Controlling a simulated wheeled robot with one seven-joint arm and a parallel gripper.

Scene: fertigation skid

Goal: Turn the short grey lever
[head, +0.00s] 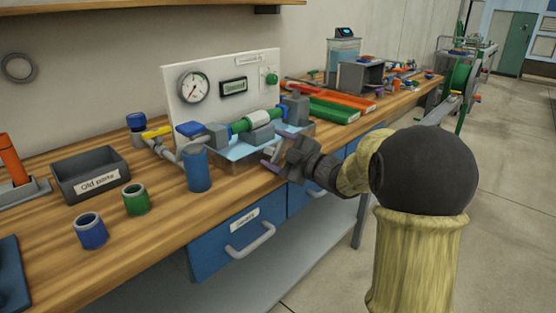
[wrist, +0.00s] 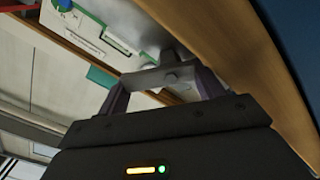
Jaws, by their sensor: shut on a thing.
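The short grey lever (wrist: 152,79) is a pale grey bar with a round pivot bolt, in the middle of the wrist view. My gripper (wrist: 162,82) has one finger at each end of the bar and is shut on it. In the head view my gripper (head: 273,160) is at the front right of the fertigation skid, by the bench's front edge. The lever is small there and mostly hidden by the fingers. The skid has a white panel (head: 222,112) with a gauge, and a green and white pipe (head: 256,121) over a clear tray.
A blue cup (head: 197,171) stands just left of the tray, near a yellow-handled valve (head: 157,132). The Old parts bin (head: 90,181), a green cup (head: 136,200) and another blue cup (head: 91,232) are farther left. Green and orange trays (head: 345,104) lie to the right. A blue drawer (head: 222,241) is below.

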